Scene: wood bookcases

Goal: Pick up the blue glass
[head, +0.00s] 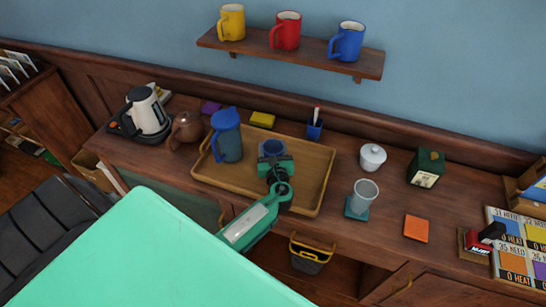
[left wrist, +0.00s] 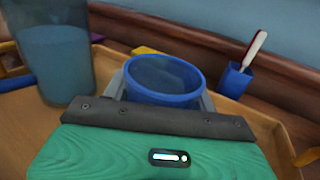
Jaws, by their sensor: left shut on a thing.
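The blue glass (head: 272,148) is on or just above the wooden tray (head: 318,178) in the head view. In the left wrist view its round blue rim (left wrist: 165,84) shows between the fingers, and its lower part is hidden by my gripper. My left gripper (head: 274,160) is shut on the blue glass from the near side. Whether the glass touches the tray cannot be told. My right gripper is in neither view.
A blue pitcher (head: 227,138) stands on the tray just left of the glass. A blue pen cup (head: 314,130) stands behind the tray. A clear glass (head: 364,193) on a teal coaster stands to the right. A mug shelf (head: 330,62) hangs above.

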